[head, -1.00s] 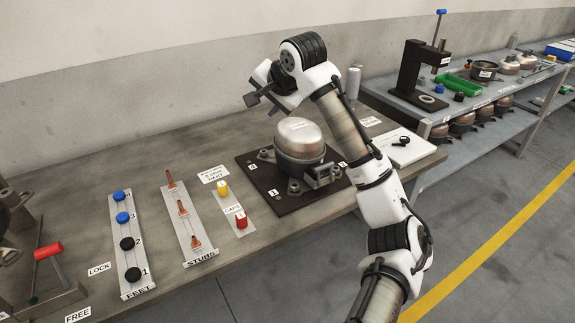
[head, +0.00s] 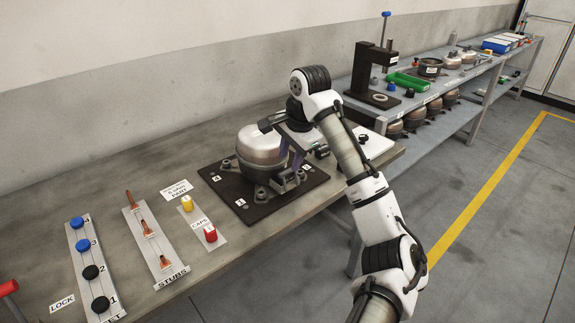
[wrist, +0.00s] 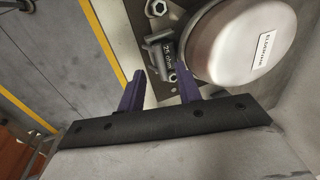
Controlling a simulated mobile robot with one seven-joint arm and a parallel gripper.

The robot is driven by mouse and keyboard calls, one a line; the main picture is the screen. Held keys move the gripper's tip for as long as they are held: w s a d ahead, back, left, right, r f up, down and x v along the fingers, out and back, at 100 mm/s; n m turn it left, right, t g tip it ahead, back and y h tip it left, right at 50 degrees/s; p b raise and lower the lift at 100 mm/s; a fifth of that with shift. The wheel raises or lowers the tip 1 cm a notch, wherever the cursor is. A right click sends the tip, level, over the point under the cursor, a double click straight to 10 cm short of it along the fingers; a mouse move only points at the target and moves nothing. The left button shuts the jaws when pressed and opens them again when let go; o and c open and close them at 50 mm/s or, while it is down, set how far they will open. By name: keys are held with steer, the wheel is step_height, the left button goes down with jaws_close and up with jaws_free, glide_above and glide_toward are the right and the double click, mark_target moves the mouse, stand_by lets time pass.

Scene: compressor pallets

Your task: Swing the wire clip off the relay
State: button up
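The compressor (head: 259,146) is a silvery domed can on a dark square plate (head: 230,208). The relay (head: 288,181) is a small dark grey box on the compressor's near right side. In the wrist view the relay (wrist: 161,50) carries a small label and sits beside the dome (wrist: 243,42). I cannot clearly make out the wire clip. My gripper (head: 293,151) is over the compressor's right side, close above the relay. In the wrist view my gripper's (wrist: 160,88) two purple fingers stand apart with nothing between them, pointing toward the relay area.
Bolts and brackets surround the compressor on the plate. Yellow (head: 187,202) and red (head: 210,233) caps, a stubs strip (head: 153,246) and a feet strip (head: 92,268) lie to the left. A white board (head: 372,146) lies behind my arm. A grey shelf bench stands at right.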

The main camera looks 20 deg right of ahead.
mark_target(286, 171)
steer(key=shift+x, duration=1.95)
steer(key=shift+c, duration=0.4)
jaws_close()
